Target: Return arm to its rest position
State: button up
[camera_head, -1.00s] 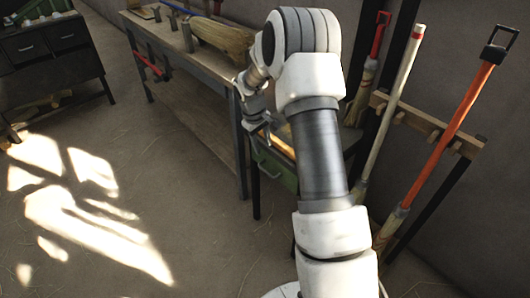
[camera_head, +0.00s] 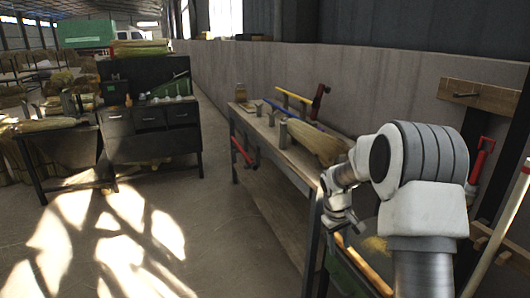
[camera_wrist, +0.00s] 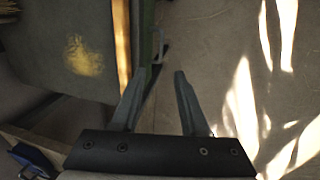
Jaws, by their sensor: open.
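My arm stands at the right of the head view, bent at a large white joint. My gripper (camera_head: 343,220) hangs from it beside the near end of the long workbench (camera_head: 285,165). In the wrist view my gripper (camera_wrist: 163,75) has its two fingers apart, with nothing between them. Below the fingers are the concrete floor and the edge of a dark green surface (camera_wrist: 60,70) with a yellow patch on it. The arm hides part of the bench end and the wall behind.
A bundle of broom straw (camera_head: 318,143) lies on the workbench with several tools. A dark cabinet (camera_head: 150,130) stands at the back left. Broom handles (camera_head: 500,225) lean near a wall rack (camera_head: 480,95) at the right. The sunlit floor at the left (camera_head: 90,235) is clear.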

jog(key=s+a+r+m+t, duration=0.1)
jog(key=s+a+r, duration=0.2)
jog(key=s+r, duration=0.4)
jog(key=s+a+r+m+t, duration=0.1)
jog(key=s+a+r, duration=0.2)
jog(key=s+r, duration=0.5)
jog(key=s+a+r+m+t+y, duration=0.1)
jog(key=s+a+r, duration=0.2)
jog(key=s, duration=0.5)
jog(key=s+a+r+t+y, duration=0.1)
jog(key=s+a+r+t, duration=0.15)
jog(key=s, duration=0.55)
notch_tip(320, 180, up, 16)
jog(key=p, duration=1.6)
jog(key=shift+g, duration=0.45)
